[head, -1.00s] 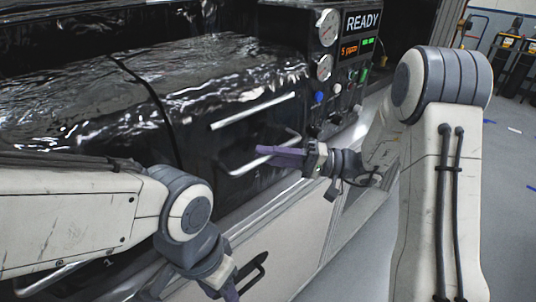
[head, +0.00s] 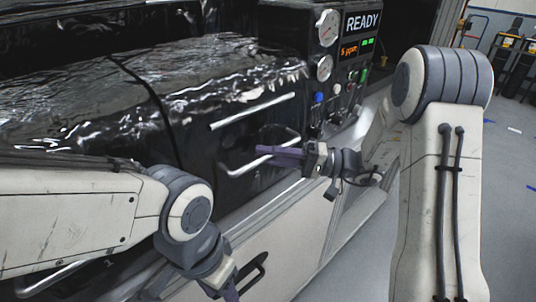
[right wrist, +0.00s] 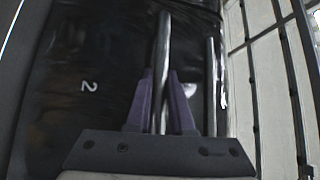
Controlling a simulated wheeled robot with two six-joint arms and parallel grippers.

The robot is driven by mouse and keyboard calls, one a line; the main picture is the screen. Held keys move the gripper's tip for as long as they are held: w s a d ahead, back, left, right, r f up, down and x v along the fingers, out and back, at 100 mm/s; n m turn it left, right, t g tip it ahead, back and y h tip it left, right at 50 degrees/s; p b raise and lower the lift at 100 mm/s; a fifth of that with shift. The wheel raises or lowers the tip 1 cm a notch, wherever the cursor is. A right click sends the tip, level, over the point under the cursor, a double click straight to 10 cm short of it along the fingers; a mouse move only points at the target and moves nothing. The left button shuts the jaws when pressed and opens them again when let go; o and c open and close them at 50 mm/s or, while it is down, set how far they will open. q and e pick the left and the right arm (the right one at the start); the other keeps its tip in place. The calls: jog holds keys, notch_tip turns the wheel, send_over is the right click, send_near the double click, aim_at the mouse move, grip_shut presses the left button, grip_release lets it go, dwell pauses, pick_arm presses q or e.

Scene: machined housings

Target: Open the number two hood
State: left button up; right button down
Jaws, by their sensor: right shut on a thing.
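The number two hood is a glossy black cover (head: 205,150), marked with a white 2 in the right wrist view (right wrist: 90,87). A silver bar handle (head: 245,166) is on its front. My right gripper (head: 270,154) has its purple fingers at this handle. In the right wrist view the fingers (right wrist: 160,88) are shut on the handle bar (right wrist: 164,40), one on each side. The hood looks closed. My left gripper (head: 230,290) is at the bottom edge, cut off by the frame, so its jaws cannot be judged.
A second silver bar (head: 252,111) runs above the held handle. A control panel (head: 345,60) with gauges, knobs and a READY sign stands right of the hood. A black handle (head: 256,268) is on the pale lower panel near my left gripper. Open floor lies at right.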

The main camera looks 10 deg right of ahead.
aim_at(218, 56)
jog(key=w+a+r+p, duration=0.1)
jog(key=r+p, duration=0.2)
jog(key=r, duration=0.1)
jog(key=w+a+r+m+h+p, duration=0.1)
jog(key=w+r+p, duration=0.1)
jog(key=r+p, duration=0.1)
jog(key=w+a+r+m+h+p, duration=0.1)
jog(key=w+a+r+p, duration=0.1)
jog(key=r+p, duration=0.2)
jog(key=shift+w+r, duration=0.25)
jog(key=shift+r, duration=0.45)
jog(key=shift+m+g+h, duration=0.4)
jog(key=shift+m+h, duration=0.5)
jog(key=w+a+r+p, duration=0.1)
jog(key=w+r, duration=0.1)
jog(key=w+a+r+p, duration=0.3)
jog(key=w+r, duration=0.1)
jog(key=shift+w+a+r+p, duration=0.15)
jog(key=shift+w+a+p, duration=0.15)
jog(key=shift+a+p, duration=0.05)
jog(key=shift+w+a+r, duration=0.35)
jog(key=shift+w+a, duration=0.05)
jog(key=shift+w, duration=0.1)
